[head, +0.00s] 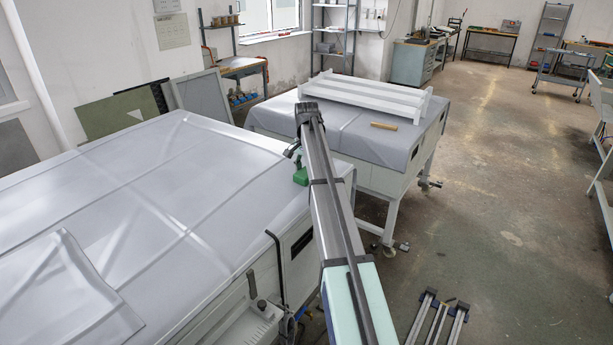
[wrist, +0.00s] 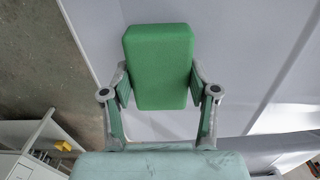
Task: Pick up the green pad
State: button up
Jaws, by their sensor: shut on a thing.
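The green pad (wrist: 160,65) is a rectangular block with rounded edges, in the upper middle of the wrist view. My gripper (wrist: 160,88) is shut on it, with one finger against each long side. In the head view the green pad (head: 300,177) shows as a small green patch beside my arm, over the right edge of the near covered table. My arm hides much of the gripper and part of the pad there. I cannot tell from these views how far the pad is above the cover.
The near table (head: 150,210) has a grey, creased cover. A second covered table (head: 270,110) behind it bears a white slatted rack (head: 370,97) and a small wooden block (head: 384,126). The concrete floor (head: 500,200) at right is largely clear.

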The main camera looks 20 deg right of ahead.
notch_tip(320, 180, up, 20)
jog(key=b, duration=0.2)
dwell(0.5)
jog(key=o, duration=0.3)
jog(key=c, duration=0.4)
